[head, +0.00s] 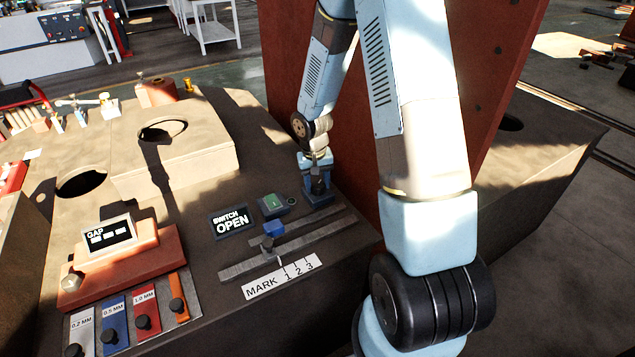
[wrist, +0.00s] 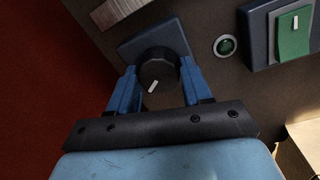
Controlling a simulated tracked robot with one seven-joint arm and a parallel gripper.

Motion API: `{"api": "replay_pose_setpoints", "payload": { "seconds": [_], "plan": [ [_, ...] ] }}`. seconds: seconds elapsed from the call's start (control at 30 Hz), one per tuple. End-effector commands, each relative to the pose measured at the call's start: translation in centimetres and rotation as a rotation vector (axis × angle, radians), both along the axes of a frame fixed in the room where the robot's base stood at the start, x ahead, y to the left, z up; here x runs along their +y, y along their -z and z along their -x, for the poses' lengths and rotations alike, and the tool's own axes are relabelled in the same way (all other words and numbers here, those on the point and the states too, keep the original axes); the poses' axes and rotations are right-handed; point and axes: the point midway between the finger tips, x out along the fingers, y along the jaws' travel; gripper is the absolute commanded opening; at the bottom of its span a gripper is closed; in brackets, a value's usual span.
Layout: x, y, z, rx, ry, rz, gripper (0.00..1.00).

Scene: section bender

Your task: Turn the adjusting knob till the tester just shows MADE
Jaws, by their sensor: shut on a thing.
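The adjusting knob (wrist: 158,72) is black and round with a white pointer line, on a square dark blue base. In the wrist view the pointer points down and slightly left. My gripper (wrist: 155,88) has its two blue fingers on either side of the knob, shut on it. In the head view my gripper (head: 318,182) stands over the knob's blue base (head: 322,200), and the knob itself is mostly hidden. The tester display (head: 231,220) reads SWITCH OPEN. The green switch (head: 271,204) sits between the display and the knob; it also shows in the wrist view (wrist: 293,34).
A slide rail with a blue block (head: 273,229) lies in front, beside a MARK 1 2 3 label (head: 283,276). A GAP display (head: 108,235) and gauges marked in MM stand at the left. A tall red plate (head: 365,150) rises behind my arm.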

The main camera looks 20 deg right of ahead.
Motion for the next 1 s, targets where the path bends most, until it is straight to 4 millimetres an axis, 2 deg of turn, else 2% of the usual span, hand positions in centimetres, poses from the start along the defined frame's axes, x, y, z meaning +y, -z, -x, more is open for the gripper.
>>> {"api": "replay_pose_setpoints", "payload": {
  "seconds": [0.37,0.67,0.7,0.93,1.0],
  "plan": [
    [0.01,-0.04,0.01,-0.001,-0.148,0.001,0.19],
    [0.0,-0.04,-0.01,-0.001,-0.157,0.0,0.19],
    [0.0,-0.04,-0.01,-0.001,-0.157,0.0,0.52],
    [0.0,-0.02,0.01,0.0,-0.157,0.0,0.74],
    [0.01,-0.02,0.02,0.0,-0.157,0.0,0.74]
  ]
}}
